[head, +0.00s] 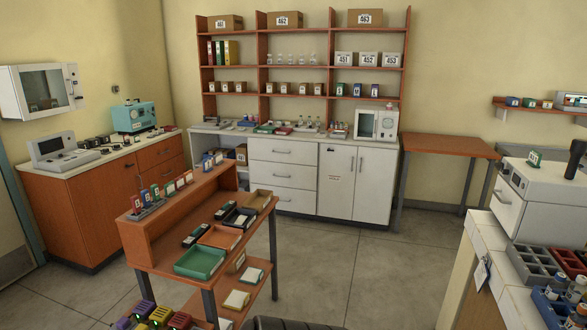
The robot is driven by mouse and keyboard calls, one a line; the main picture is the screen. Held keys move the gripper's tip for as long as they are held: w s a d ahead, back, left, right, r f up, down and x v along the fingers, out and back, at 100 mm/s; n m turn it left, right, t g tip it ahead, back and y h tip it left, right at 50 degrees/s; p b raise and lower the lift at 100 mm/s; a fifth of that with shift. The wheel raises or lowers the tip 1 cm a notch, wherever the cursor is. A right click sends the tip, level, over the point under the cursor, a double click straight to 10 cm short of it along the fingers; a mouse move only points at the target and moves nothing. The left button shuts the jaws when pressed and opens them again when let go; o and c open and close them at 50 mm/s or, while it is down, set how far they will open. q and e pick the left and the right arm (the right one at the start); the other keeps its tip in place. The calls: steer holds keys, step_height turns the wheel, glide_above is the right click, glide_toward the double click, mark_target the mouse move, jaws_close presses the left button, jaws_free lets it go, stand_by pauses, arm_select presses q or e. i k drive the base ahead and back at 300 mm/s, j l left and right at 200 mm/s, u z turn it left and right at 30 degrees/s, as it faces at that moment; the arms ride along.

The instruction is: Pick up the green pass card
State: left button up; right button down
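A row of small upright cards stands in a holder (150,210) on the raised ledge of the orange-brown bench at the left. One of them is a green card (145,197), between a red card (137,204) and a blue card (155,191). They are too small for me to read, so I cannot tell for sure that this is the pass card. Neither of my grippers shows in the head view.
The orange-brown bench (160,262) also bears a green tray (200,262), an orange tray (220,237) and dark trays. A white machine (503,207) and grey racks (532,262) stand at the right. The floor (350,265) between is clear. Cabinets and shelves line the back wall.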

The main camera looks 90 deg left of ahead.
mark_target(170, 189)
steer(key=j+u, duration=0.2)
steer(key=u, duration=1.65)
steer(key=i+u, duration=0.15)
steer(key=u, duration=0.3)
steer(key=i+u, duration=0.2)
steer(key=u, duration=0.25)
steer(key=i+l+u, duration=0.15)
steer(key=u, duration=0.35)
steer(key=i+l+u, duration=0.1)
steer(key=u, duration=0.35)
steer(key=l, duration=0.1)
